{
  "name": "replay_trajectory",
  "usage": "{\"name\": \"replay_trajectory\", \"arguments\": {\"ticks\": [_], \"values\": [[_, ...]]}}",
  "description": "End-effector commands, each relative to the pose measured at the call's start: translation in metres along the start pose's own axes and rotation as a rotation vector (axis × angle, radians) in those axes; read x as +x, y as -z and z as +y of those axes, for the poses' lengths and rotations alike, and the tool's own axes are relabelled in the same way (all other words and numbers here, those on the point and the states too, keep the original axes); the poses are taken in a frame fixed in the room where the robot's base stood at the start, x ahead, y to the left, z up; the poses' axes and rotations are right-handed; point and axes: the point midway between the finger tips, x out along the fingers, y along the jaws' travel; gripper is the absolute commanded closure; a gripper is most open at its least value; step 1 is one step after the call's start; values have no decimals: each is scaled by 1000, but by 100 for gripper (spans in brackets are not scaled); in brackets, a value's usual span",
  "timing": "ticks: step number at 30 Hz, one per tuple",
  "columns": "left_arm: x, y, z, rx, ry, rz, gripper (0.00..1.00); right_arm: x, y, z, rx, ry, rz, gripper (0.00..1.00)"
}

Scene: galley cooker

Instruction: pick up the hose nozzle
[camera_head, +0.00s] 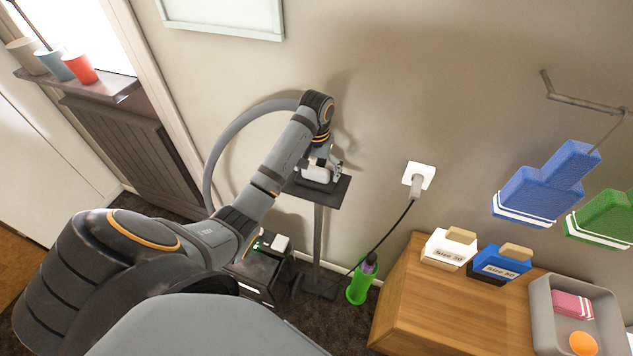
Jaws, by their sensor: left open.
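A grey hose (232,127) arches along the wall and passes out of sight behind my left wrist. A small dark platform on a thin stand (338,190) stands below the wrist. My left gripper (326,166) is open and points down just over this platform. A white piece (314,174) shows at the gripper, over the platform; it may be the hose nozzle, but the wrist hides much of it. I cannot tell whether the fingers touch it. My right gripper is not in view.
A wooden cabinet (414,300) at lower right carries labelled boxes and a grey tray (543,300). A green container (361,284) stands beside the stand. A plugged cord (394,226) hangs from the wall socket.

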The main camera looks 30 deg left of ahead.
Motion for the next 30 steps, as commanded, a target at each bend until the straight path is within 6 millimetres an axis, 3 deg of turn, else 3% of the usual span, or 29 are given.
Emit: {"name": "replay_trajectory", "arguments": {"ticks": [4,16,25,30], "values": [[-2,0,0,0,0,0,3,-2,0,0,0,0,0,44],[-2,0,0,0,0,-1,57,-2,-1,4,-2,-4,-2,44],[-7,0,0,0,-1,-1,57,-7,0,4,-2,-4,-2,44],[-31,0,0,1,-1,0,57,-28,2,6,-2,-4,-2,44]]}}
